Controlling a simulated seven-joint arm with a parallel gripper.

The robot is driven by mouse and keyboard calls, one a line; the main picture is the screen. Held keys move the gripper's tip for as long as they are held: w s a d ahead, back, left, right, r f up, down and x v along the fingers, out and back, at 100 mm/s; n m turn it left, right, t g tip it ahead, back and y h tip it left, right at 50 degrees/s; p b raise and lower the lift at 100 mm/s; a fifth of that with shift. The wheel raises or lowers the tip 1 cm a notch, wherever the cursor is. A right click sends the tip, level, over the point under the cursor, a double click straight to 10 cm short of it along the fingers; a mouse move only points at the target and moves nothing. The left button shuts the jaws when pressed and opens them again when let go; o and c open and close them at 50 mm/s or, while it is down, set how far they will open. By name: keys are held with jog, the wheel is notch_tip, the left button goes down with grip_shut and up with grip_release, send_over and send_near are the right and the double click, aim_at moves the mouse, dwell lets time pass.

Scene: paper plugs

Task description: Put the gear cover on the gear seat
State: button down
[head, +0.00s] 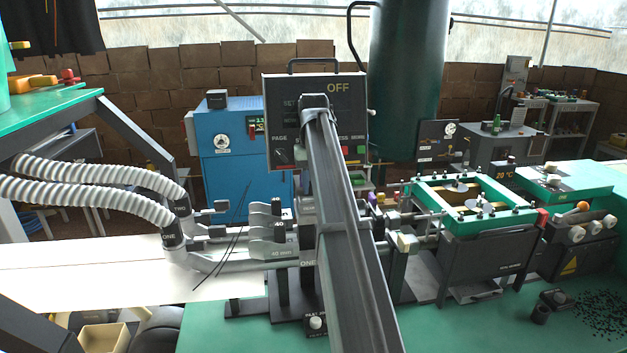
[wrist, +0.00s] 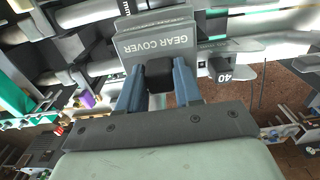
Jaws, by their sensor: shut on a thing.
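The gear cover (wrist: 157,42) is a grey block with its name in upside-down lettering in the wrist view. My gripper (wrist: 160,76) is shut on it, with a blue-grey finger on each side of a dark knob-like part. The cover is in front of grey bars and pipes of the machine; I cannot tell whether it touches them. I cannot make out the gear seat in either view.
A control panel marked OFF (head: 284,88) stands behind my arm. Grey pipes with ribbed hoses (head: 95,172) are at the left. A green-framed machine (head: 477,222) is at the right. A metal part marked 40 (wrist: 222,70) is close beside the cover.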

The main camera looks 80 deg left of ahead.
jog(key=c, duration=0.8)
grip_release()
jog(key=shift+f, duration=0.1)
jog(key=shift+o, duration=0.2)
jog(key=shift+r, duration=3.95)
jog(key=shift+w+f, duration=0.1)
